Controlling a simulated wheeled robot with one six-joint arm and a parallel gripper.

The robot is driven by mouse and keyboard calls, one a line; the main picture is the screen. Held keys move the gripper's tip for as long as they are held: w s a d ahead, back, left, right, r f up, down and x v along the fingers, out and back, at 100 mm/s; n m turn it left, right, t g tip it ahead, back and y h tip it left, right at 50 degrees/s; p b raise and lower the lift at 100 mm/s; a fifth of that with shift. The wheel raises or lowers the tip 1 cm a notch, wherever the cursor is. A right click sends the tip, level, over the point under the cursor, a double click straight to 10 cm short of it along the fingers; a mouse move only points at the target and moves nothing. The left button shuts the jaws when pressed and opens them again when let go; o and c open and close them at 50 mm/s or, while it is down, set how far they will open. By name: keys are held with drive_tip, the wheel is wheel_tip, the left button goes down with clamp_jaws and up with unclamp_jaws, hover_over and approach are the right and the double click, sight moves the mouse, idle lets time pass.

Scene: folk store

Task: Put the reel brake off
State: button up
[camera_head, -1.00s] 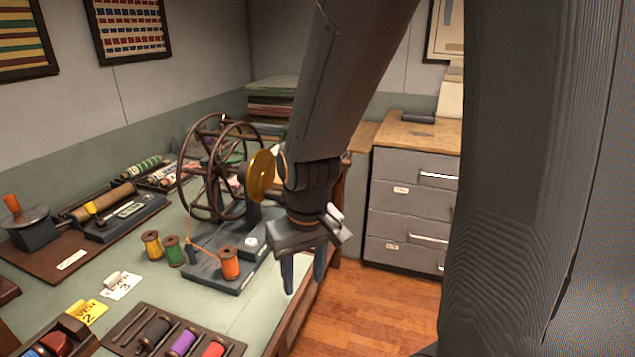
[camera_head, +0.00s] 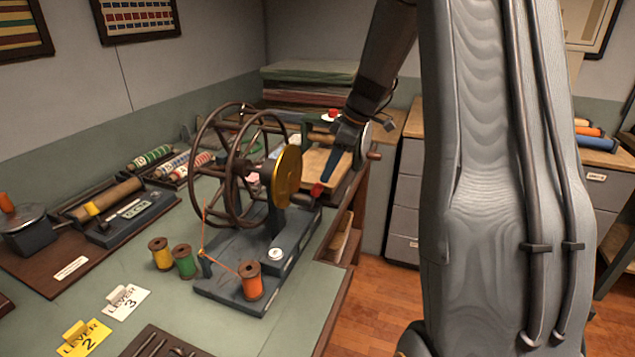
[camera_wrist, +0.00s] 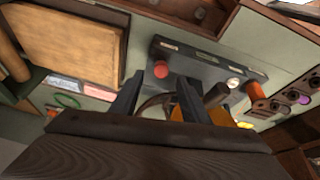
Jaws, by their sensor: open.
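The reel stand (camera_head: 245,275) is a dark grey base on the green table. It carries a large spoked reel (camera_head: 228,165) and a brass disc (camera_head: 287,177). A red knob (camera_head: 317,190) sits at the stand's far right, beside the disc; it looks like the brake handle, but its setting cannot be told. The red knob (camera_wrist: 161,69) shows in the wrist view beyond my fingers. My gripper (camera_head: 333,170) is open and empty, behind and above the red knob, apart from it. In the wrist view my gripper (camera_wrist: 155,88) has its fingers spread, with the reel's rim partly showing between them.
An orange spool (camera_head: 250,281) with thread stands on the base, near a white button (camera_head: 276,254). Green (camera_head: 184,262) and yellow (camera_head: 160,254) spools stand left. A wooden board (camera_head: 325,167) lies behind the stand. Open floor (camera_head: 385,300) is to the right.

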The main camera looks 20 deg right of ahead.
sight(320, 185)
drive_tip(key=shift+p+x, duration=0.85)
drive_tip(key=shift+x, duration=2.65)
drive_tip(key=shift+s+a, duration=0.1)
clamp_jaws()
